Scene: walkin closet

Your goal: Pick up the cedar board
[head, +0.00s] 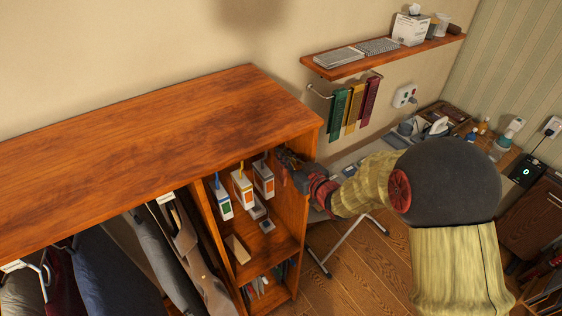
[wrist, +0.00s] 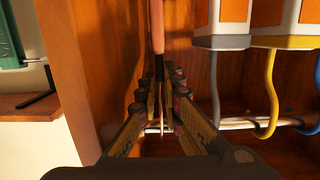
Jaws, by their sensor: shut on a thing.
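My gripper (head: 288,163) reaches into the upper right of the wooden cabinet's open compartment, close to its right side wall. In the wrist view, the fingers (wrist: 158,112) are closed around a narrow pinkish-brown piece seen edge-on, which looks like the cedar board (wrist: 157,30). Its thin lower part in that picture runs down between the fingertips.
White boxes with hooks (head: 242,188) hang close to the left of my gripper. A horizontal rod (wrist: 235,123) shows in the wrist view. The wooden cabinet (head: 150,130) encloses the space. Small boxes lie on the shelf below. A table with an iron (head: 438,127) stands to the right.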

